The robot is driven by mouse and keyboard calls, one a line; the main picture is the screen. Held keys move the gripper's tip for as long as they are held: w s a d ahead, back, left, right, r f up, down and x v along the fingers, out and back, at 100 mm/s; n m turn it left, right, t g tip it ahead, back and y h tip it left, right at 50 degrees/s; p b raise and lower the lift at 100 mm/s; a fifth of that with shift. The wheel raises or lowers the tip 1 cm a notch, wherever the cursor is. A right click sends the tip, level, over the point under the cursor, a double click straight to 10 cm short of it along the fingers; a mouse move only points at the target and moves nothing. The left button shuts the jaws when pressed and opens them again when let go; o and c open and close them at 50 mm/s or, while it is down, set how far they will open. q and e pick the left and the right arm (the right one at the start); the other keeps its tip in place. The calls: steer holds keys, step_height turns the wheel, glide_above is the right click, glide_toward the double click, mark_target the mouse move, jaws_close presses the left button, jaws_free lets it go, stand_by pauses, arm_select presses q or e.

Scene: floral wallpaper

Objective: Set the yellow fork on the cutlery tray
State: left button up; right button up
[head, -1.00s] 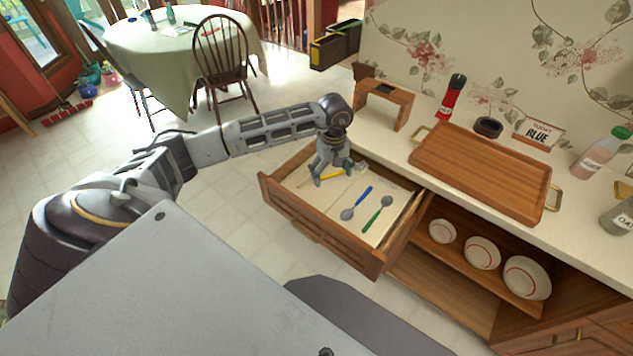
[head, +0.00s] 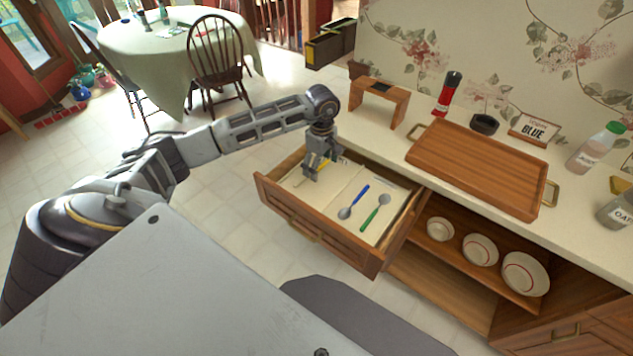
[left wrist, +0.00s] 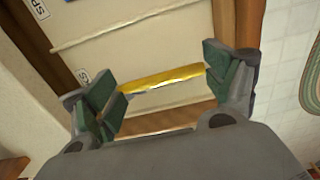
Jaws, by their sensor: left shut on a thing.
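The yellow fork (left wrist: 165,77) shows in the left wrist view as a yellow strip spanning the space between my left gripper's (left wrist: 163,82) green finger pads. Its full shape cannot be made out. In the head view my left gripper (head: 314,170) points down into the far left part of the open drawer (head: 300,221), shut on the fork and mostly hiding it. The wooden tray (head: 478,168) with brass handles, which I take for the cutlery tray, lies empty on the counter. My right gripper is not in view.
A blue spoon (head: 354,201) and a green spoon (head: 375,213) lie in the drawer beside a low divider. A small wooden stand (head: 379,95), a red bottle (head: 447,94), a dark bowl (head: 484,124) and a BLUE sign (head: 533,130) stand around the tray. Bowls (head: 480,250) sit below.

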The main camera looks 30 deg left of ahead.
arm_select(q)
steer(key=shift+f, duration=0.1)
glide_above(320, 191)
step_height(320, 191, down, 6)
steer(key=shift+r, duration=0.2)
steer(key=shift+f, duration=0.25)
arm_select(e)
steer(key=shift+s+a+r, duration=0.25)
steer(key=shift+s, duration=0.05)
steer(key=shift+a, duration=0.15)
arm_select(q)
steer(key=shift+f+p, duration=0.15)
steer(key=shift+p, duration=0.15)
steer(key=shift+f, duration=1.7)
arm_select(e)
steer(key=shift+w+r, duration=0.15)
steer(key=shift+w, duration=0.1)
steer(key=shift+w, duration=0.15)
